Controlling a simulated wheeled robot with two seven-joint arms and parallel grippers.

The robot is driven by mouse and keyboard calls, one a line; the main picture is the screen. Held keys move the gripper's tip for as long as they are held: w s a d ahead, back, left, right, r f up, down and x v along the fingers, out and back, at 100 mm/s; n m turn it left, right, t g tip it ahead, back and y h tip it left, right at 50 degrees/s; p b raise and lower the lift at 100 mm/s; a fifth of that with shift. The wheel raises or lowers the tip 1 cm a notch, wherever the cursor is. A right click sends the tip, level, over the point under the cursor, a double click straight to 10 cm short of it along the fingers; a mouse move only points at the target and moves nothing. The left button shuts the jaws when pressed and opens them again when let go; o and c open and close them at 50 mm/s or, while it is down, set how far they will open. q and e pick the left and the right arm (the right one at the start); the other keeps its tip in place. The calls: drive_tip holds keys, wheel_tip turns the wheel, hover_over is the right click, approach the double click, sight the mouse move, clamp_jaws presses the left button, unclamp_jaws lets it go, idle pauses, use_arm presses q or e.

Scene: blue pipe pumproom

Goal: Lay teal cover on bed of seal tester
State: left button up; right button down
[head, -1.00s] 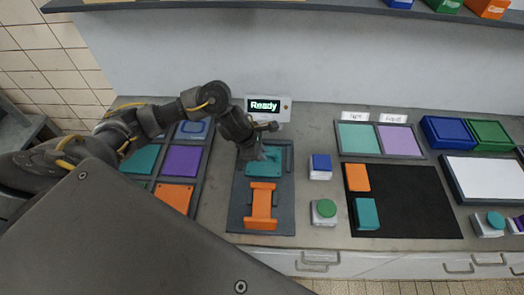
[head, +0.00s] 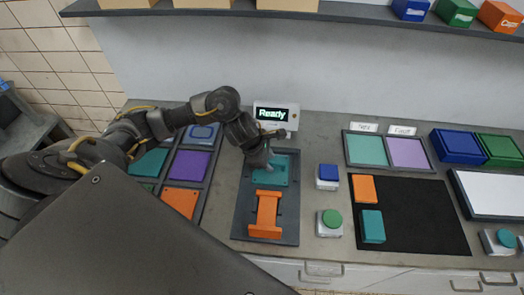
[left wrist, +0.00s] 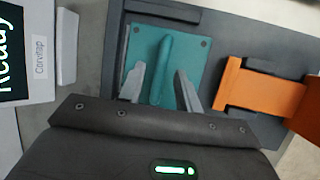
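The teal cover (head: 280,176) lies flat on the bed of the seal tester (head: 242,222), at the far half of its dark grey base. In the left wrist view the teal cover (left wrist: 197,54) has a raised ridge and small holes at its corners. My left gripper (head: 266,163) is over it. Its two fingers (left wrist: 160,72) stand on either side of the ridge, with a visible gap on each side. An orange clamp piece (head: 265,215) sits on the near half of the tester. My right gripper is not in view.
A display reading "Ready" (head: 272,115) stands behind the tester. Blue (head: 327,171) and green (head: 332,218) buttons are to its right, then a black mat (head: 425,215) with orange and teal blocks. A rack of coloured plates (head: 186,165) is to the left.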

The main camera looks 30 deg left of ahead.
use_arm(q)
drive_tip(key=v, duration=1.1)
drive_tip(key=shift+r+p, duration=0.25)
drive_tip(key=shift+p, duration=0.2)
drive_tip(key=shift+s, duration=0.15)
